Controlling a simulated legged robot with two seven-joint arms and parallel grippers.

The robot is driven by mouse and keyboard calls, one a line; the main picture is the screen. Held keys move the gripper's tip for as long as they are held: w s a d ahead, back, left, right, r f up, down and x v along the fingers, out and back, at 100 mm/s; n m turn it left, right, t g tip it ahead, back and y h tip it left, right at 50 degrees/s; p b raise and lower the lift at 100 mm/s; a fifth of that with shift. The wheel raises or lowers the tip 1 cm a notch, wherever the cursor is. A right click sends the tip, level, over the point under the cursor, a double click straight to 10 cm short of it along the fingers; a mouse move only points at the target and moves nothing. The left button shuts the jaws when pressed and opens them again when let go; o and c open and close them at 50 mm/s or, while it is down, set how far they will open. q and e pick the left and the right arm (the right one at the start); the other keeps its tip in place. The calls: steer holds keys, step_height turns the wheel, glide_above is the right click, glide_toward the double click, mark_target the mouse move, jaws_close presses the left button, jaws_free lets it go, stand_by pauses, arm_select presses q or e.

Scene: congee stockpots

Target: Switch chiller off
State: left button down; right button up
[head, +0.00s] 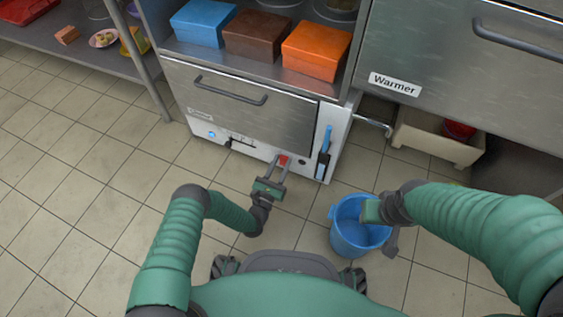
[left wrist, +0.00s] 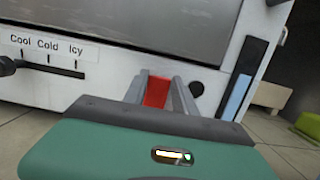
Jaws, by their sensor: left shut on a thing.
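The chiller (head: 238,118) is a low steel-fronted unit with a handled door and a white lower panel. A red switch (head: 283,160) is on that panel, right of a lever scale; it also shows red in the left wrist view (left wrist: 156,92). My left gripper (head: 279,163) reaches the panel with its fingers on either side of the red switch, shut on it. The left wrist view shows the fingers (left wrist: 158,94) straddling it; the fingertips' contact is partly hidden. My right gripper (head: 372,212) is over the blue bucket, its fingers unclear.
A slider lever (left wrist: 8,66) sits by a Cool, Cold, Icy scale (left wrist: 48,50). A blue bucket (head: 350,240) stands on the floor. A blue-and-black upright strip (head: 324,152) is at the panel's right. The warmer (head: 460,75) stands at right. Floor at left is clear.

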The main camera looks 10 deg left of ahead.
arm_select(q)
steer(key=shift+s+t, duration=0.1)
steer(key=shift+t, duration=0.3)
steer(key=c, duration=1)
jaws_free()
